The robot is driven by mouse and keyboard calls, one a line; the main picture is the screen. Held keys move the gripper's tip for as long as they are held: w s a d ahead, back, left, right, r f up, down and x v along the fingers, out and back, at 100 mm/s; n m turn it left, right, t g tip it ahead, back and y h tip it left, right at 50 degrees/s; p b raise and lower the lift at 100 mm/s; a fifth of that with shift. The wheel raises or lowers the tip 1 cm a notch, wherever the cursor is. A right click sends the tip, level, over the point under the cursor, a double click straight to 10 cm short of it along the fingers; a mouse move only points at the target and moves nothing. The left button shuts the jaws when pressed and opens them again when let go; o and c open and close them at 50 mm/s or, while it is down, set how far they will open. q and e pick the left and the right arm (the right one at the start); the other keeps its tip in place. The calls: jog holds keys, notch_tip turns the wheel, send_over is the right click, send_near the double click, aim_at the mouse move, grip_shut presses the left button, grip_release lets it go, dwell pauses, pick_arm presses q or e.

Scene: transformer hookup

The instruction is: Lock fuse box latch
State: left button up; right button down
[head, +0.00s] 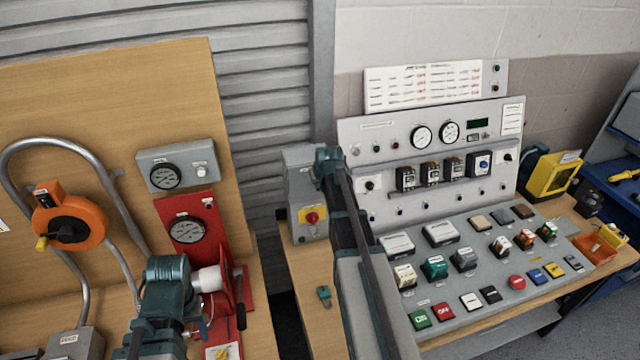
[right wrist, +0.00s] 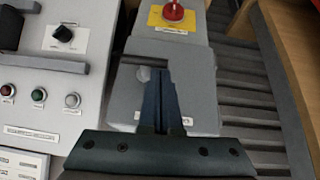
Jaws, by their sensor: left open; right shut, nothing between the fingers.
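A grey box (head: 299,158), which appears to be the fuse box, stands left of the control console.
The sloped console (head: 460,235) with several switches lies to the right. A red gauge panel (head: 188,228) and orange reel (head: 70,222) are left. A small teal piece (head: 324,295) lies on the bench.

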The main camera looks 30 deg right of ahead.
pick_arm(q)
jog(key=shift+f, duration=0.25)
pick_arm(e)
jog(key=shift+a+f+h, duration=0.15)
jog(key=shift+a+h, duration=0.05)
jog(key=shift+h, duration=0.2)
pick_arm(q)
notch_tip(320, 180, down, 19)
jog(key=b, duration=2)
jog(key=shift+f, duration=0.2)
pick_arm(e)
jog(key=f+n+h, duration=0.1)
jog(key=h, duration=0.3)
jog(key=a+f+n+h, duration=0.1)
jog(key=f+n+h, duration=0.1)
jog(key=h, duration=0.2)
jog(key=f+n+h, duration=0.2)
jog(key=h, duration=0.2)
jog(key=shift+w+a+f+g, duration=0.15)
jog(key=shift+w+g, duration=0.05)
jog(key=shift+g, duration=0.1)
pick_arm(q)
jog(key=shift+f, duration=0.2)
pick_arm(e)
jog(key=shift+f, duration=0.25)
